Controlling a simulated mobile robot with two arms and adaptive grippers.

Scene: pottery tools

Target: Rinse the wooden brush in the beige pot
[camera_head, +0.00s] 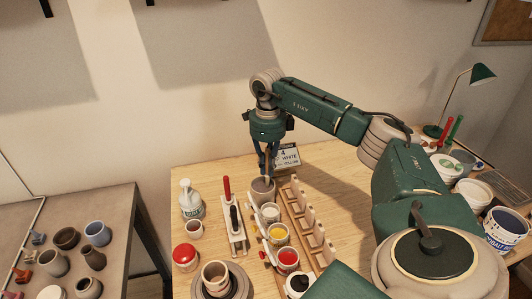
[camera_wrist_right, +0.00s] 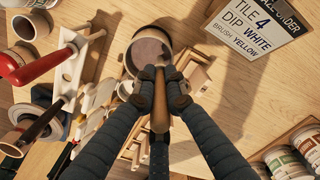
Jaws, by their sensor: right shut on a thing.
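My right gripper (camera_head: 266,170) reaches down over the table's back part and is shut on the wooden brush. In the right wrist view the brush's brown handle (camera_wrist_right: 160,112) runs between the two dark fingers (camera_wrist_right: 160,82). The beige pot (camera_wrist_right: 150,48) is right beyond the fingertips and looks to hold greyish liquid. In the head view the pot (camera_head: 262,190) stands directly below the gripper. The brush's head is hidden by the fingers, so I cannot tell whether it is in the pot. My left gripper is not in view.
A card (camera_head: 286,157) reading "4 white" stands behind the pot. Paint cups, including a yellow one (camera_head: 278,234) and a red one (camera_head: 287,260), line up in front. A wooden rack (camera_head: 308,228) is to the right. A tool holder with a red-handled tool (camera_head: 227,188) is left.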

